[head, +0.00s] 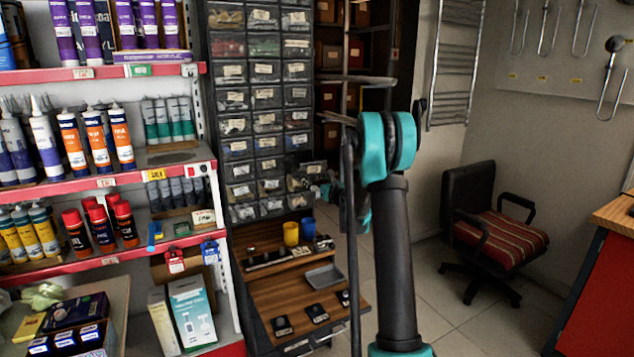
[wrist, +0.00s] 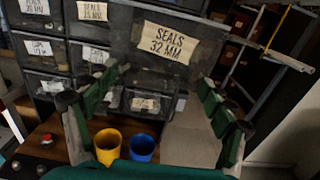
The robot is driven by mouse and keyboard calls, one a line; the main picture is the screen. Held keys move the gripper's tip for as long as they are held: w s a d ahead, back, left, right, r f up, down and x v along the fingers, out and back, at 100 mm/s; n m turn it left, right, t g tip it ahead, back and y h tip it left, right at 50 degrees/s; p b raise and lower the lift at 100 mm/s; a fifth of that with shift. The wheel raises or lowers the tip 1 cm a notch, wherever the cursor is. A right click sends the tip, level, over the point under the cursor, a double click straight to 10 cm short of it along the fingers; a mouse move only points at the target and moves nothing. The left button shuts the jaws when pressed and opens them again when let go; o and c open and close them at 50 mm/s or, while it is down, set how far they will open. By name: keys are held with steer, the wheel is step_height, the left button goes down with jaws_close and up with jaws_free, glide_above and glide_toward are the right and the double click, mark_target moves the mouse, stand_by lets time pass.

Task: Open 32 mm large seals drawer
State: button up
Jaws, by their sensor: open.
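The drawer labelled "SEALS 32 MM" (wrist: 136,48) fills the upper middle of the wrist view. Its clear front looks nearer than its neighbours, standing out from the cabinet. In the head view a drawer front (head: 313,168) juts out at the cabinet's lower right with contents showing behind it; its label is too small to read there. My gripper (wrist: 162,82) is open, with green-padded fingers spread left and right just below the drawer front. Nothing is between them. I cannot tell if a finger touches the drawer. In the head view my arm mostly hides the gripper.
The drawer cabinet (head: 248,88) has several other labelled drawers. Below are a wooden shelf (head: 268,291), a yellow cup (wrist: 108,146) and a blue cup (wrist: 142,148). Red-edged product shelves (head: 100,74) stand left. A chair (head: 497,232) stands right on open floor.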

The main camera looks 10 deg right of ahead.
steer(key=v, duration=1.2)
steer(key=s+a+f+n+g, duration=0.2)
steer(key=s+a+n+g, duration=0.3)
steer(key=s+n, duration=0.45)
steer(key=s+a+f+n+g, duration=0.25)
steer(key=s+a+n, duration=0.35)
steer(key=s+n, duration=0.3)
steer(key=s+d+f+n+g+h, duration=0.1)
steer(key=s+f+n, duration=0.3)
steer(key=s, duration=0.5)
steer(key=s+d+f+n+g+h, duration=0.2)
steer(key=s+n, duration=0.3)
steer(key=s, duration=0.3)
steer(key=s+d+f+n+g+h, duration=0.2)
steer(key=s+d+f+n, duration=0.2)
steer(key=s, duration=0.5)
steer(key=shift+s+f+n+h, duration=0.35)
steer(key=shift+f+n, duration=0.1)
steer(key=shift+f, duration=0.35)
